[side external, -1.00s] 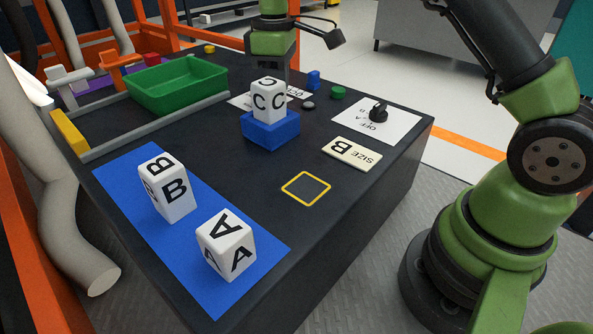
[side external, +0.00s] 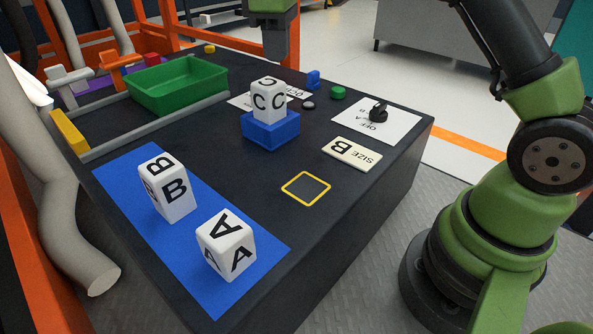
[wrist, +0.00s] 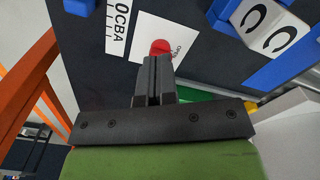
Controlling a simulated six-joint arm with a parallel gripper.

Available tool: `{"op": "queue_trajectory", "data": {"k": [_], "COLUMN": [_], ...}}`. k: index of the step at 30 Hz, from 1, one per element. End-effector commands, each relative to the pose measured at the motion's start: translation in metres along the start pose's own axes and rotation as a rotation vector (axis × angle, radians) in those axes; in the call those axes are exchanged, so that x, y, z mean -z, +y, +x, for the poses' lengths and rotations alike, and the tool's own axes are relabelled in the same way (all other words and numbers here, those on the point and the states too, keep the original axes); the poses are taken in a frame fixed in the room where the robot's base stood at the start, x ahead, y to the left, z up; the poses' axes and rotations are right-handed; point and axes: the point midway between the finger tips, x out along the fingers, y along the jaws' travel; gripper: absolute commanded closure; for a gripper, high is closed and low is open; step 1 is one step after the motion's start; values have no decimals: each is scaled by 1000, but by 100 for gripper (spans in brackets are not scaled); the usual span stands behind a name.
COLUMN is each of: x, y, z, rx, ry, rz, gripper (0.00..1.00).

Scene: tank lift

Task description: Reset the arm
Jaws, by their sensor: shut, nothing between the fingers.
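My gripper (side external: 282,45) hangs at the top of the side external view, above the far side of the black table. Its fingers also show in the wrist view (wrist: 153,68). They are closed together with nothing between them. Below them in the wrist view is a red round button (wrist: 160,47) on a white label (wrist: 180,40). The gripper's upper part is cut off by the top edge of the side external view.
Block C (side external: 268,101) stands on a blue pedestal (side external: 271,132). Blocks B (side external: 170,188) and A (side external: 226,245) stand on a blue mat (side external: 140,180). A green bin (side external: 178,86), a SIZE B plate (side external: 352,152), a black knob (side external: 378,110) and a yellow-outlined square (side external: 306,188) are also on the table.

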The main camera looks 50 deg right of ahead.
Motion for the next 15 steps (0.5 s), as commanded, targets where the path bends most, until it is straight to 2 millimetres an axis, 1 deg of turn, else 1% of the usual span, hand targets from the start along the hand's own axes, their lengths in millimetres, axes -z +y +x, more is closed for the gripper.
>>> {"op": "queue_trajectory", "data": {"k": [2, 4, 7, 9, 12, 15], "x": [-3, -9, -24, -39, -62, -88], "y": [-3, -10, -25, -39, -60, -82], "z": [-7, -19, -43, -59, -77, -87], "rx": [-5, -12, -23, -27, -26, -16], "ry": [15, 42, 103, 157, 239, 320], "rz": [15, 45, 118, 184, 283, 384], "gripper": [100, 100, 100, 100, 100, 100]}}
